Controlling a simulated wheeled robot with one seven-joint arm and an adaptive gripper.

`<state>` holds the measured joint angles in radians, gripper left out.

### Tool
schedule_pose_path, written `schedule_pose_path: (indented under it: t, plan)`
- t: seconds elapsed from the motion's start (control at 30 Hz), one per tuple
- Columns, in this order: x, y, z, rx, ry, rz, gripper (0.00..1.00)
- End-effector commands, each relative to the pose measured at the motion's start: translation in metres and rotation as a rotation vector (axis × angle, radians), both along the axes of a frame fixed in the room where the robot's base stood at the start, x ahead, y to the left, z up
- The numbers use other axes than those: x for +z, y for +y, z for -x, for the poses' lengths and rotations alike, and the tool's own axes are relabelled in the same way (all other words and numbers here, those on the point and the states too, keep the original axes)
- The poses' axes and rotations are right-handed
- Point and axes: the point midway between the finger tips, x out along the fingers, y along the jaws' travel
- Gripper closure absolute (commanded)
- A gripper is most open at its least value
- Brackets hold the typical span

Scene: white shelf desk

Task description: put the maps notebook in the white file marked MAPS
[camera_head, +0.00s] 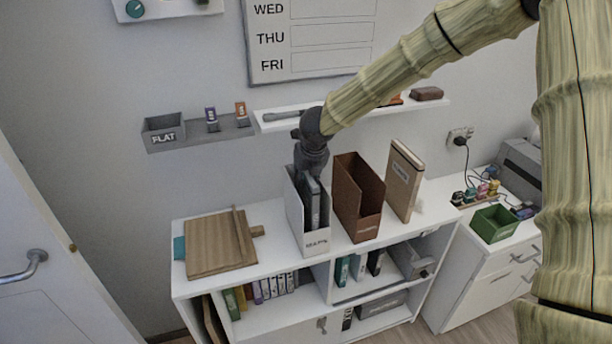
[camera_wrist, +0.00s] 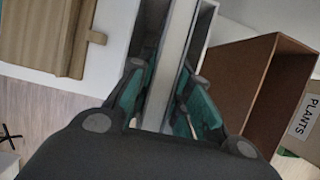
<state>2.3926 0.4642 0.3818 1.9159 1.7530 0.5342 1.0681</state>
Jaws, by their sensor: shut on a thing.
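The white file (camera_head: 316,243) marked MAPS stands upright on the desk top, left of a brown file. My gripper (camera_head: 312,174) is right above its opening, pointing down, shut on a grey notebook (camera_head: 313,203). The notebook is upright and its lower part is inside the white file. In the wrist view my gripper (camera_wrist: 168,105) has its teal-padded fingers on both sides of the notebook (camera_wrist: 172,60), with the white file's walls (camera_wrist: 207,22) around it. The notebook's label is hidden, and I cannot tell whether its lower edge touches the file's bottom.
The brown file (camera_head: 358,205) stands close to the right, with a tan PLANTS notebook (camera_head: 403,180) beyond it. Wooden boards (camera_head: 215,246) lie to the left. A wall shelf (camera_head: 350,116) is behind. The front desk edge is clear.

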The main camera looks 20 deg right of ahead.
Motion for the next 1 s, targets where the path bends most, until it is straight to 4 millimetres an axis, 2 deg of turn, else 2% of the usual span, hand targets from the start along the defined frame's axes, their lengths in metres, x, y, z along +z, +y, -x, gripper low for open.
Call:
schedule_pose_path:
  t: [0.2,0.23,0.33,0.37,0.77,1.0]
  plan:
    - [-0.002,0.000,0.000,0.000,-0.001,0.000,1.00]
    - [-0.003,0.000,0.000,0.000,0.000,0.000,0.79]
    - [-0.002,0.000,0.000,0.000,0.000,0.000,0.61]
    - [-0.002,0.000,0.000,0.000,0.000,0.000,0.59]
    - [0.003,0.000,0.001,0.000,-0.001,0.000,0.59]
    - [0.031,0.000,0.013,0.001,-0.003,-0.002,0.59]
